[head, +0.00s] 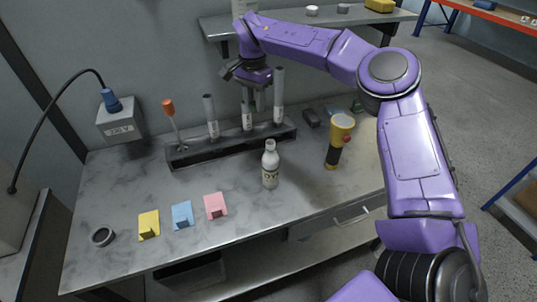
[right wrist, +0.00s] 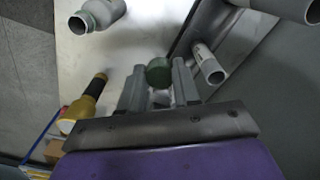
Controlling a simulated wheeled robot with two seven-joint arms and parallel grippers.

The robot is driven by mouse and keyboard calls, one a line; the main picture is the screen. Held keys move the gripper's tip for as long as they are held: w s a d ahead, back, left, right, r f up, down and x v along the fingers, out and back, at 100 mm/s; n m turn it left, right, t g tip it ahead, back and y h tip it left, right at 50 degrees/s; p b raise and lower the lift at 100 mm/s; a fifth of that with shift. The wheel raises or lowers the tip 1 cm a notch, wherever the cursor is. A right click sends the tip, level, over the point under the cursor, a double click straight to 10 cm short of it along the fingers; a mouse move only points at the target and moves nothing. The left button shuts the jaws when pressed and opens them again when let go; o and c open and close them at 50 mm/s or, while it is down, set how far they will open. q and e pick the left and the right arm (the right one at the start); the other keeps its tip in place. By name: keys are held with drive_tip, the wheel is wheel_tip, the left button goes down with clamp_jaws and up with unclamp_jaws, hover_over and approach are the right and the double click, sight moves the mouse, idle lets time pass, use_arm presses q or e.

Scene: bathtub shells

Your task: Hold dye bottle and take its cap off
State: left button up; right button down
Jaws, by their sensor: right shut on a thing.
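The white dye bottle (head: 270,168) stands upright on the table in front of the rack. It also shows at the top left of the right wrist view (right wrist: 103,12), where its neck looks open. My right gripper (head: 254,97) is above the rack, behind and above the bottle and apart from it. In the right wrist view, its fingers (right wrist: 159,78) are shut on a small green cap (right wrist: 159,70). The cap is hard to make out in the head view. My left gripper is not in view.
The dark rack (head: 205,149) holds several grey-white tubes and an orange-handled tool (head: 168,107). A yellow and black flashlight (head: 338,140) stands right of the bottle. Yellow, blue and pink pieces (head: 215,206) and a ring (head: 102,237) lie at the front left. A shelf (head: 215,27) hangs behind.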

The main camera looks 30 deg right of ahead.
drive_tip(key=d+f+m+b, duration=0.1)
drive_tip(key=f+b, duration=0.1)
drive_tip(key=shift+d+f+m+b, duration=0.15)
drive_tip(key=shift+m+b, duration=0.25)
drive_tip(key=b, duration=0.8)
hover_over(260, 159)
wheel_tip(260, 159, down, 10)
drive_tip(key=shift+m, duration=0.3)
wheel_tip(260, 159, down, 10)
drive_tip(key=shift+s+r+p, duration=0.15)
drive_tip(key=shift+r+p, duration=0.05)
drive_tip(key=shift+p, duration=0.45)
drive_tip(key=shift+f, duration=0.25)
drive_tip(key=shift+f, duration=0.1)
drive_tip(key=c, duration=0.8)
unclamp_jaws()
wheel_tip(260, 159, up, 12)
drive_tip(key=b, duration=0.1)
drive_tip(key=shift+r, duration=0.2)
